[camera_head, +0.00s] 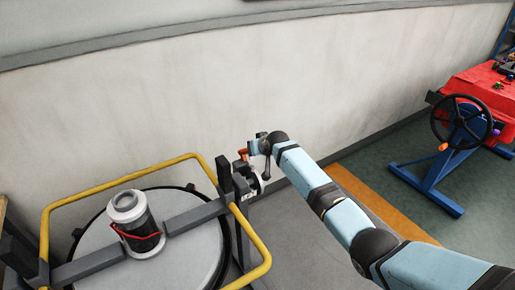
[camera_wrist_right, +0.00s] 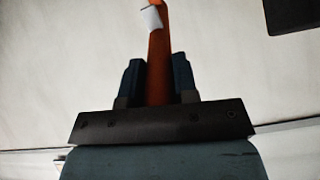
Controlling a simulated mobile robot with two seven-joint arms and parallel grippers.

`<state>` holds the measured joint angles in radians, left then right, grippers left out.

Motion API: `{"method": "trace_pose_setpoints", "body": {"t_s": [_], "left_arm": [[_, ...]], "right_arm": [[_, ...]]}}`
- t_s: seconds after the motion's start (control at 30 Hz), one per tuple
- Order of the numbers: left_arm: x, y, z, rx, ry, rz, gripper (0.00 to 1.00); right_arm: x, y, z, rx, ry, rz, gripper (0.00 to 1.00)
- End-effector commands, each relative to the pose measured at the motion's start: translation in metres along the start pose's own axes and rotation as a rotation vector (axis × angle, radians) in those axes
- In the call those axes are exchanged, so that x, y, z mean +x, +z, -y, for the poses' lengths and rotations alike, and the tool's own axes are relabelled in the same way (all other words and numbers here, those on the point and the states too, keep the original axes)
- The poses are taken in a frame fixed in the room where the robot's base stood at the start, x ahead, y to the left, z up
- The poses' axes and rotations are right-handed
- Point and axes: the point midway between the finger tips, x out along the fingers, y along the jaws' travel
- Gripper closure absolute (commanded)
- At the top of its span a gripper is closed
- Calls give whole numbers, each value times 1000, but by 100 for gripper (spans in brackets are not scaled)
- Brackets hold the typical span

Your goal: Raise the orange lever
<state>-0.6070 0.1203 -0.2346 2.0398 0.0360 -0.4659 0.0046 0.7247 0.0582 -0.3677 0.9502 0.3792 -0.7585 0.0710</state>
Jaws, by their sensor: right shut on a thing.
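The orange lever (camera_wrist_right: 159,60) stands upright in the right wrist view, with a small white tag near its top. My right gripper (camera_wrist_right: 158,75) has a finger on each side of the lever and is shut on it. In the head view a small orange part of the lever (camera_head: 243,153) shows beside my right gripper (camera_head: 252,150), at the dark bracket by the tank's right edge. The rest of the lever is hidden there. My left gripper is not in view.
A round tank lid (camera_head: 95,235) with a grey cylinder (camera_head: 133,222) on its crossbar stands at the left, ringed by a yellow rail (camera_head: 125,176). A pale wall (camera_head: 220,85) runs behind. A blue stand with a black handwheel (camera_head: 460,122) is at the right.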

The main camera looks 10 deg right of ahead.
Motion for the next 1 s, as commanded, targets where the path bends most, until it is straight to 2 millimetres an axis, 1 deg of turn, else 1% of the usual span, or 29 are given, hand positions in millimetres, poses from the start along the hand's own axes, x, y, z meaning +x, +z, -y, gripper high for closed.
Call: {"method": "trace_pose_setpoints", "body": {"t_s": [0.13, 0.47, 0.5, 0.6, 0.87, 1.0], "left_arm": [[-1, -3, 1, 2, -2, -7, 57], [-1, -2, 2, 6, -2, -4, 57], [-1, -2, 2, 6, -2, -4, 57], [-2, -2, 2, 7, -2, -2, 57], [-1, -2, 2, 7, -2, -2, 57], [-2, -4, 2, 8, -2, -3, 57]], "right_arm": [[0, -2, 1, -1, 3, 14, 100], [0, -3, 1, -2, 3, 13, 100], [0, -3, 1, -2, 3, 13, 68], [0, -3, 1, -1, 3, 13, 47], [0, -2, 1, -1, 3, 14, 47], [-8, -3, 0, -1, 2, 14, 47]]}}
